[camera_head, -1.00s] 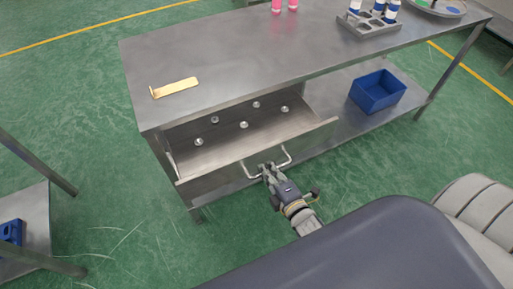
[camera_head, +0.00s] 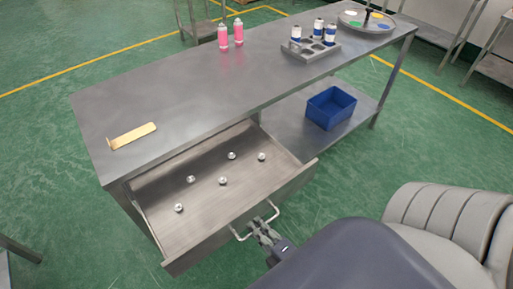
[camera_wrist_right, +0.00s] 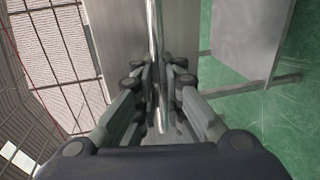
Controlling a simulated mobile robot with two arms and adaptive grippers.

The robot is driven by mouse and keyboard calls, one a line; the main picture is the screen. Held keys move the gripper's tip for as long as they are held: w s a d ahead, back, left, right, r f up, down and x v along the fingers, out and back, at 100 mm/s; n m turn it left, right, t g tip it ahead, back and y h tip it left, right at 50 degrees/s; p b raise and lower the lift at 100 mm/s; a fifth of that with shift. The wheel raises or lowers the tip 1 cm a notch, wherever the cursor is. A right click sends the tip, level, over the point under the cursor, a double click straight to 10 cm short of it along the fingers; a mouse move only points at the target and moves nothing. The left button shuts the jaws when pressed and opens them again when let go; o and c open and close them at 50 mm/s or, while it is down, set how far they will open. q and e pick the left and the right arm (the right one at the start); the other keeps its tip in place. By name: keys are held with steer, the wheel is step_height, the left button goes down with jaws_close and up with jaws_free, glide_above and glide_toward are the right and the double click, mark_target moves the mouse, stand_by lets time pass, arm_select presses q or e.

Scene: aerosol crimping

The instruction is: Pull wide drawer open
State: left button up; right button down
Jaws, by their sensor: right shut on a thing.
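The wide drawer (camera_head: 215,207) under the steel table is pulled out far, with several small metal valve-like parts lying on its floor. Its bar handle (camera_head: 240,236) is on the front panel. My right gripper (camera_head: 263,226) is shut on the handle. In the right wrist view, the handle (camera_wrist_right: 155,40) runs as a shiny bar between the fingers of my gripper (camera_wrist_right: 158,95). My left gripper is not in view.
The steel table (camera_head: 200,95) carries a brass-coloured bracket (camera_head: 132,135), two pink bottles (camera_head: 223,37), a grey rack (camera_head: 310,50) and a round tray (camera_head: 385,22). A blue bin (camera_head: 330,107) stands on the lower shelf. Green floor is free at left.

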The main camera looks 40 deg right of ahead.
steer(key=c, duration=1.7)
jaws_free()
steer(key=shift+r, duration=0.1)
steer(key=v, duration=1.2)
